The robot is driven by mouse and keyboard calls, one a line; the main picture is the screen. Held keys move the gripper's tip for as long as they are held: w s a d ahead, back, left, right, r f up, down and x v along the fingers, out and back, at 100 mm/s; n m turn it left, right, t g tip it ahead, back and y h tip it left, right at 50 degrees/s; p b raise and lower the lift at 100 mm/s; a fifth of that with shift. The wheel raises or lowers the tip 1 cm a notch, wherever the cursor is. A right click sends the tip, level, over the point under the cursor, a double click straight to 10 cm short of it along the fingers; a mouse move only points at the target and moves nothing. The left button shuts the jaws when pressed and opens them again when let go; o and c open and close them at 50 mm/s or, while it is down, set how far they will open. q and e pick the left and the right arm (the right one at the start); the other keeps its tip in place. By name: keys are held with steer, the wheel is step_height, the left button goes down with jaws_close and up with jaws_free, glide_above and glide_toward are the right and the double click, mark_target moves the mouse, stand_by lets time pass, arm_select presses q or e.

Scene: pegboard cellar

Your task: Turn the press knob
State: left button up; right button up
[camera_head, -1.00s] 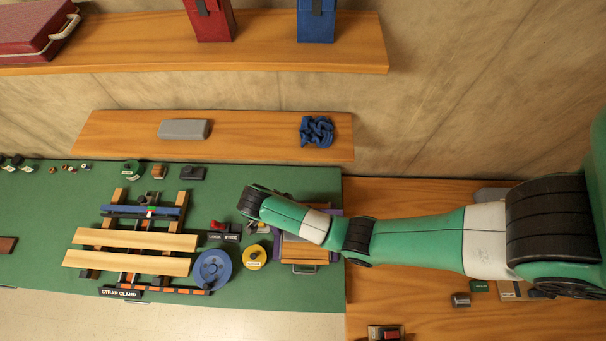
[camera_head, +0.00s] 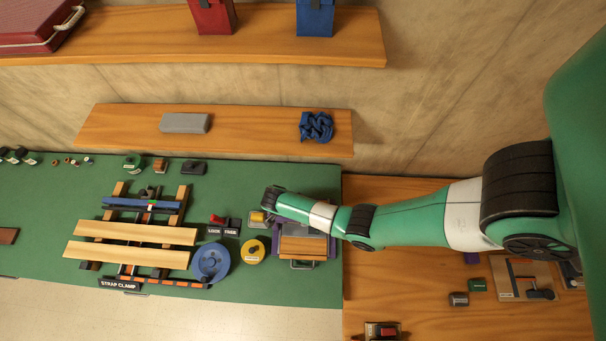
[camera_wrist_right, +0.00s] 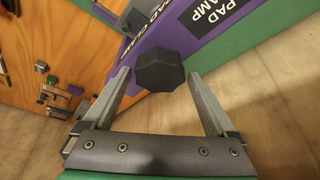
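A black faceted knob (camera_wrist_right: 160,70) shows in the right wrist view, in front of a purple panel (camera_wrist_right: 210,45) lettered with "PAD" and "CLAMP". My right gripper (camera_wrist_right: 159,78) is open, with one finger on each side of the knob near the fingertips. Narrow gaps seem to show at both sides; I cannot tell how deep the knob sits between the fingers. In the head view my right arm reaches in from the right over the purple-edged press unit (camera_head: 332,246) and hides its upper part, the knob and the gripper. My left gripper is not in view.
Left of the press stand a yellow round piece (camera_head: 253,251), a blue wheel (camera_head: 211,263), a red lever (camera_head: 217,218) and a strap clamp with wooden slats (camera_head: 135,233). A shelf behind holds a grey block (camera_head: 185,123) and a blue tangled piece (camera_head: 316,126).

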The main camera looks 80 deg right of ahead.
steer(key=c, duration=1)
steer(key=shift+c, duration=0.2)
steer(key=shift+n, duration=0.4)
steer(key=n+t+h, duration=0.1)
steer(key=n, duration=0.1)
steer(key=shift+s+a+n, duration=0.1)
steer(key=shift+n, duration=0.2)
steer(key=n+t, duration=0.1)
steer(key=n, duration=0.3)
steer(key=shift+s+n+t, duration=0.1)
steer(key=shift+n+t, duration=0.2)
steer(key=shift+t, duration=0.1)
steer(key=n+t, duration=0.1)
steer(key=n, duration=0.3)
steer(key=shift+s+r+t, duration=0.1)
steer(key=shift+t, duration=0.3)
steer(key=shift+n+t, duration=0.6)
steer(key=shift+n, duration=1.2)
steer(key=shift+y, duration=0.3)
